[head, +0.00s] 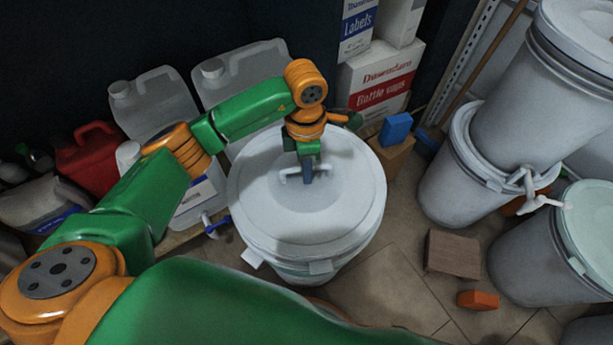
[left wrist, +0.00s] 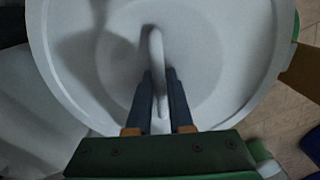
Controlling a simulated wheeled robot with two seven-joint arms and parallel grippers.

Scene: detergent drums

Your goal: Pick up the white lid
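The white lid (head: 262,216) is a round disc with a raised bar handle (head: 289,172) at its middle. It sits on top of a white drum (head: 305,275) in the centre of the head view. The lid (left wrist: 235,45) fills most of the left wrist view, with its handle (left wrist: 156,50) running away between the fingers. My left gripper (head: 308,177) points down onto the lid's middle. In the left wrist view its two dark fingers (left wrist: 159,88) are close together on both sides of the handle, with little or no gap. My right gripper is not in view.
White jugs (head: 155,100) and a red canister (head: 92,158) stand behind at left. Boxes (head: 378,85) stand behind the drum. Stacked grey drums (head: 540,85) are at right. A brown block (head: 453,254) and an orange block (head: 478,299) lie on the tiled floor.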

